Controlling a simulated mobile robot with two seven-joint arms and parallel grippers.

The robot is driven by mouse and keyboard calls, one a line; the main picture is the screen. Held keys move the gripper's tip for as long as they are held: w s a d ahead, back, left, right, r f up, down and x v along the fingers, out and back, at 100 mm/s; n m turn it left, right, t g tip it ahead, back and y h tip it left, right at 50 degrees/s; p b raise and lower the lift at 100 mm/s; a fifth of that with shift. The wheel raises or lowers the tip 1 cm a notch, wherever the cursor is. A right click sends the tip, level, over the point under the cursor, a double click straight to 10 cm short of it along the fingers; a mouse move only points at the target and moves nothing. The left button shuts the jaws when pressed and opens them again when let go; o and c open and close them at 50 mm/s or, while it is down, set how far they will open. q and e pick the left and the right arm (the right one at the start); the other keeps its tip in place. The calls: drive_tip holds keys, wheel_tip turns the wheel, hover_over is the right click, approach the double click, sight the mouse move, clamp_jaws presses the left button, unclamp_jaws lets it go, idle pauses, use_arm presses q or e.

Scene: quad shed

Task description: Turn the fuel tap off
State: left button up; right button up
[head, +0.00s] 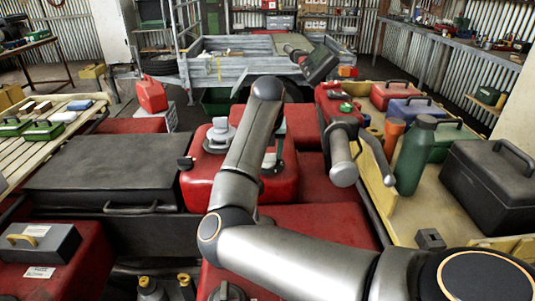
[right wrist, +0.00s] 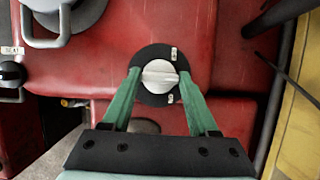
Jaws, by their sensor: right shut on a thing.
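The fuel tap (right wrist: 160,75) is a round white knob with a raised grip bar, on a black disc (right wrist: 150,98) on the red bodywork (right wrist: 110,50). In the right wrist view the bar lies roughly crosswise. Small white marks sit on the disc above and below the knob. My right gripper (right wrist: 160,74) has its two green fingers on either side of the knob and is shut on it. In the head view my own right arm covers most of the tap and the hand. My left gripper is not in view.
A grey filler cap (head: 220,135) with a handle stands left of the tap. A black box (head: 105,172) lies further left. On the right, a bench (head: 450,210) carries a green bottle (head: 414,155) and a black toolbox (head: 490,180). A trailer (head: 240,65) stands behind.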

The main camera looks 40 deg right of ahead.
idle(0.3)
drive_tip(key=o, duration=1.4)
drive_tip(key=shift+r, duration=0.1)
drive_tip(key=v, duration=1.2)
drive_tip(key=shift+s+r, duration=0.1)
drive_tip(key=shift+r, duration=0.05)
